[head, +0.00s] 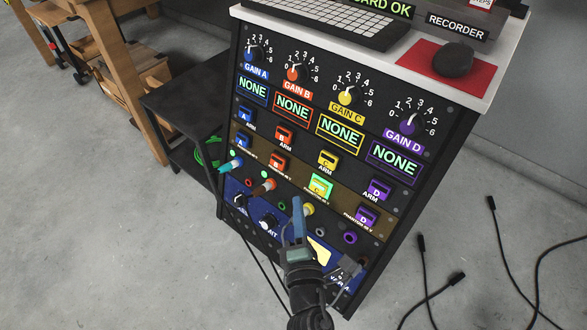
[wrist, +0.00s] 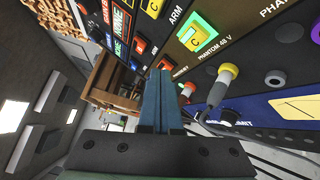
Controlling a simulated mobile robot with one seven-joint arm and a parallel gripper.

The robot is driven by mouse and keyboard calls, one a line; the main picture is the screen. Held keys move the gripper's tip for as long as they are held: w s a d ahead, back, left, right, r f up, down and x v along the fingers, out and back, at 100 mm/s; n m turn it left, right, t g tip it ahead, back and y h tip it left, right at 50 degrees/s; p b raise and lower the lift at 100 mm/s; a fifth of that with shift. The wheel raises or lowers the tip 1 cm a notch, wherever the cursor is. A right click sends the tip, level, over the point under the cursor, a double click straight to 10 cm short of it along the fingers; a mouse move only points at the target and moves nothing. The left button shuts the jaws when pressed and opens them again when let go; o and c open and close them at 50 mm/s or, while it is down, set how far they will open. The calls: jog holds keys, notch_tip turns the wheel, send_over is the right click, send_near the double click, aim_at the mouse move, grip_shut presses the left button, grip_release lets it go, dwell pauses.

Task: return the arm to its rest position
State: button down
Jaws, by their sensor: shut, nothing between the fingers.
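My gripper (head: 298,215) is in front of the lower part of a black rack panel in the head view. Its two blue fingers are together with nothing between them. The fingers also show in the wrist view (wrist: 160,85), pointing toward the panel. A yellow plug (head: 308,209) sits in the panel just beside the fingertips, and it also shows to the right of the fingers in the wrist view (wrist: 225,78). I cannot tell whether the fingers touch it. My arm comes up from the bottom of the head view.
The rack (head: 300,115) carries knobs, NONE displays and coloured buttons; the C phantom button (head: 321,185) is lit green. Blue (head: 232,165) and orange (head: 264,187) plugs sit further left. A purple socket (head: 350,237) is empty. Loose cables (head: 430,285) lie on the floor at right.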

dwell(0.4)
jog(key=w+d+r+m+t+h+p, duration=0.15)
jog(key=r+m, duration=0.35)
jog(key=r, duration=0.8)
jog(key=w+d+r+m+t+h+p, duration=0.15)
jog(key=r+m, duration=0.25)
jog(key=r, duration=1)
jog(key=w+d+r+m+t+h+p, duration=0.1)
jog(key=d+r+m+t+h+p, duration=0.3)
jog(key=r, duration=0.9)
jog(key=s+a+r+m+t+y+p, duration=0.1)
jog(key=s+a+r+m+y+p, duration=0.3)
jog(key=r, duration=0.7)
jog(key=s+r+m+t+h, duration=0.1)
jog(key=s+r+m, duration=0.2)
jog(key=s+r, duration=0.6)
jog(key=s+a+r+m+t+y+p, duration=0.1)
jog(key=s+a+r+m+y+p, duration=0.15)
jog(key=r, duration=1.05)
notch_tip(320, 180, up, 34)
jog(key=p, duration=3.4)
jog(key=shift+m+h+p, duration=0.3)
jog(key=shift+m+h, duration=0.05)
